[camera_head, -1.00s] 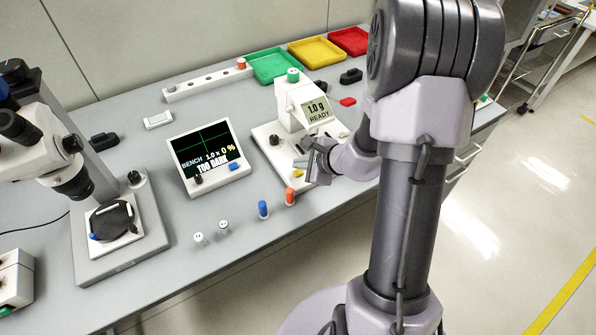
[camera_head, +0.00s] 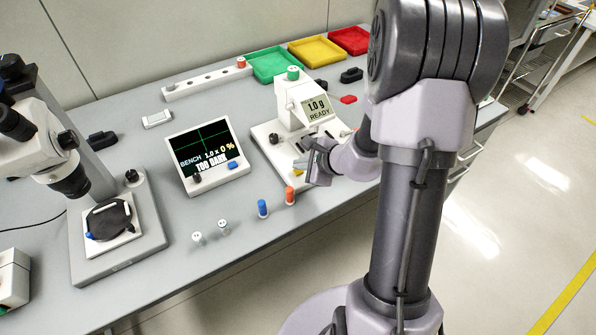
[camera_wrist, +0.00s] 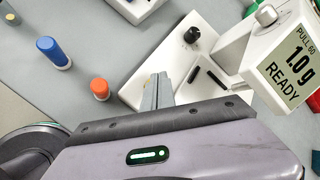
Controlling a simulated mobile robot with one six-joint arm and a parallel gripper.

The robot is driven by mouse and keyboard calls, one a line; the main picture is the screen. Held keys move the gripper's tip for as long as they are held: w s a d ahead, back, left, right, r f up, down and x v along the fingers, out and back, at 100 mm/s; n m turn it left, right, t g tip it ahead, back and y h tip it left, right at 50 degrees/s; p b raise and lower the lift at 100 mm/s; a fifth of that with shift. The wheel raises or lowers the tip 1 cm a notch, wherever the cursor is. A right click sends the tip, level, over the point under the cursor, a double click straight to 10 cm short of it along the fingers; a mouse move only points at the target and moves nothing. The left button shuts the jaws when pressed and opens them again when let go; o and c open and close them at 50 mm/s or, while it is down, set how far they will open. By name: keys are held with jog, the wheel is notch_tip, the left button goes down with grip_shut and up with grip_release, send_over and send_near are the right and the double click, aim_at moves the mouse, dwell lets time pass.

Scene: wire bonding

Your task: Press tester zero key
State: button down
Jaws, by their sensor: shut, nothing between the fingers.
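The tester (camera_head: 292,105) is a white unit on a flat base, with a tilted screen (camera_head: 315,108) reading 1.0 g READY. Its screen also shows in the wrist view (camera_wrist: 293,65), with PULL 60 above the reading. A yellow key-like patch (camera_head: 298,172) shows at the front of the base, partly behind my gripper; I cannot read a label on it. My gripper (camera_head: 305,161) is shut and empty, low over the front of the base. In the wrist view, its fingertips (camera_wrist: 158,88) point at the base and hide what is under them. I cannot tell whether they touch.
A black knob (camera_head: 273,138) stands on the tester base. Orange (camera_head: 289,195) and blue (camera_head: 263,208) capped pegs stand just in front. A TOO DARK monitor (camera_head: 207,155) and microscope (camera_head: 75,185) are to the left. Green, yellow and red trays (camera_head: 350,41) lie behind.

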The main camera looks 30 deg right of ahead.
aim_at(301, 173)
jog(key=shift+f+b, duration=0.35)
jog(key=shift+b, duration=0.2)
dwell(0.5)
dwell(0.4)
jog(key=shift+r+p, duration=0.5)
jog(key=shift+r, duration=0.3)
jog(key=shift+r, duration=0.1)
notch_tip(301, 173, up, 5)
jog(key=p, duration=0.3)
jog(key=shift+p, duration=0.4)
